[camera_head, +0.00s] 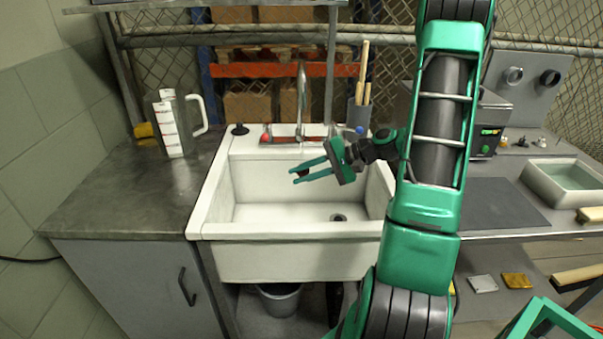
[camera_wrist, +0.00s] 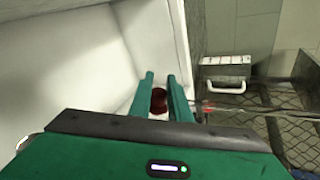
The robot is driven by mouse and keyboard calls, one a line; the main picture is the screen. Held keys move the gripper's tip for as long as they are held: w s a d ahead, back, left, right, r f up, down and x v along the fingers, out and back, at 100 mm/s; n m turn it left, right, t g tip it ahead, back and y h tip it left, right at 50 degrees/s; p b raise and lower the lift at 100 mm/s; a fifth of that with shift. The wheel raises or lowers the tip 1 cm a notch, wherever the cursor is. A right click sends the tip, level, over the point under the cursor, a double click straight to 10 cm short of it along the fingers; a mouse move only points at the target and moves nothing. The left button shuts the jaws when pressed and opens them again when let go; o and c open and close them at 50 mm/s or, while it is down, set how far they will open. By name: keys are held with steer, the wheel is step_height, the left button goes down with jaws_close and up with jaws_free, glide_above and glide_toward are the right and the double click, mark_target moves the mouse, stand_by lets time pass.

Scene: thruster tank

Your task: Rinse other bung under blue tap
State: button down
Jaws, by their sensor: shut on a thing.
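A dark red bung (camera_wrist: 158,101) sits between the green fingers of my gripper (camera_wrist: 162,88) in the wrist view. My gripper is shut on it. In the head view my gripper (camera_head: 303,175) points left above the sink basin, and the bung there is small and dark. The blue tap knob (camera_head: 360,130) is at the right of the sink's back ledge, right of my gripper. The curved metal spout (camera_head: 302,95) rises from the back ledge behind my gripper. I cannot tell whether water runs.
The white sink (camera_head: 310,228) has a drain in its floor. A red tap knob (camera_head: 265,137) and a small black object (camera_head: 239,129) are on its back ledge. A jug (camera_head: 172,125) stands on the left counter. A cup of sticks (camera_head: 359,112) stands behind the sink.

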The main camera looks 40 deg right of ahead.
steer(key=shift+s+a, duration=0.55)
steer(key=shift+a, duration=0.05)
stand_by(1.1)
stand_by(3.3)
